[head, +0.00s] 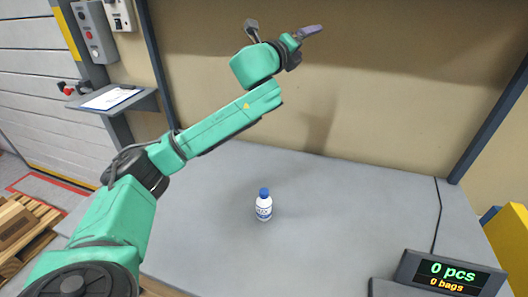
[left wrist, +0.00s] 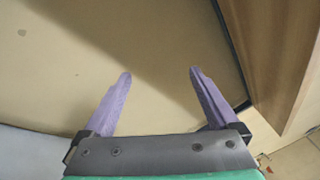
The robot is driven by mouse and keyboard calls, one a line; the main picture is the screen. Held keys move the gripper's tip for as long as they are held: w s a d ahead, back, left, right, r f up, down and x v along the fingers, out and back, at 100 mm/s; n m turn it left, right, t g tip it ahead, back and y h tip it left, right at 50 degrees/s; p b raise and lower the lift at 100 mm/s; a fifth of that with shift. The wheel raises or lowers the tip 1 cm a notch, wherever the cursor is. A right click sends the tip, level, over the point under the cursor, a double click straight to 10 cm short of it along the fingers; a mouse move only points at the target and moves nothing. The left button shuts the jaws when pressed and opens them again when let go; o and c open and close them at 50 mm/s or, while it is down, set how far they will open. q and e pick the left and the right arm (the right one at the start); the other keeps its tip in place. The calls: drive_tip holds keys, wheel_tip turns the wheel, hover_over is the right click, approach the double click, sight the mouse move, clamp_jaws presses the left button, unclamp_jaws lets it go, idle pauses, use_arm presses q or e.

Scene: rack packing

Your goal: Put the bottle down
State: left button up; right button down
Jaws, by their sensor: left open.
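A small white bottle (head: 264,206) with a blue cap and a label stands upright on the grey table (head: 330,215), near its middle. My left gripper (head: 311,31) is raised high in front of the back wall, far above the bottle and apart from it. In the left wrist view my left gripper (left wrist: 160,75) has its two purple fingers spread, with nothing between them. The bottle does not show in the left wrist view. My right gripper is in neither view.
A display (head: 449,274) reading "0 pcs, 0 bags" stands at the front right. A small shelf with a clipboard (head: 110,98) is at the left. A wooden pallet (head: 22,232) is on the floor at the left. The table around the bottle is clear.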

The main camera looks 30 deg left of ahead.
use_arm(q)
wheel_tip(320, 180, down, 6)
drive_tip(key=a+n+g+y, duration=0.2)
drive_tip(key=g, duration=0.2)
drive_tip(key=g+p, duration=0.4)
drive_tip(key=g, duration=1.1)
hover_over(264, 199)
drive_tip(key=a, duration=0.1)
wheel_tip(264, 199, down, 18)
drive_tip(key=f, duration=0.5)
drive_tip(key=f+p, duration=0.1)
drive_tip(key=f, duration=0.4)
drive_tip(key=w+f+p, duration=0.1)
drive_tip(key=f, duration=0.4)
drive_tip(key=shift+d, duration=0.2)
drive_tip(key=shift+r, duration=0.1)
clamp_jaws()
drive_tip(key=shift+r, duration=0.15)
wheel_tip(264, 199, up, 20)
